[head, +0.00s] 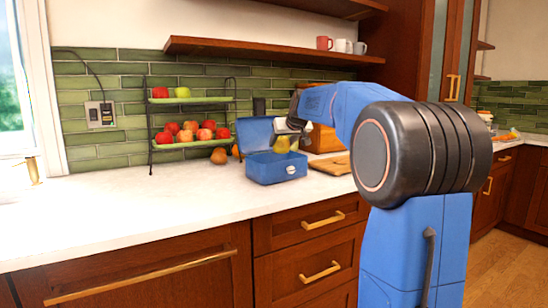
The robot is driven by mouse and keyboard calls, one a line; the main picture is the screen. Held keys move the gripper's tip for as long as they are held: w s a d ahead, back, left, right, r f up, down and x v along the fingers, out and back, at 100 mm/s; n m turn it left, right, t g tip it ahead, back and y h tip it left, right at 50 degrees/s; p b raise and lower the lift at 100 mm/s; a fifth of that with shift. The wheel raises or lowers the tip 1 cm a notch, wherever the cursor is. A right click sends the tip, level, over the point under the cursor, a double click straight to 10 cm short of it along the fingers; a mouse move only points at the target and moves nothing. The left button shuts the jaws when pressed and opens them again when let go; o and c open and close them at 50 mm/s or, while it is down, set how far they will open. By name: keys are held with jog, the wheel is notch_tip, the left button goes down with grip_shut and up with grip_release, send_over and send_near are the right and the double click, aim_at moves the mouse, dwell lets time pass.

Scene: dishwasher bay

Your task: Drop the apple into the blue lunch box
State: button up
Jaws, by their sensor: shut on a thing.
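The blue lunch box (277,168) stands on the white counter with its lid (256,134) raised at the back. My gripper (296,130) is just above the box's right side, partly hidden by my arm.
A two-tier rack with green trays (193,143) of red and green fruit stands left of the box. A wooden board (331,165) is right of the box. The counter's front left is clear. A wooden shelf (260,51) hangs above.

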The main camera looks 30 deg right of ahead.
aim_at(284, 147)
jog(key=shift+f, duration=1.7)
jog(key=o, duration=1.2)
jog(key=v, duration=1.7)
jog(key=shift+s, duration=0.15)
jog(key=shift+r, duration=0.1)
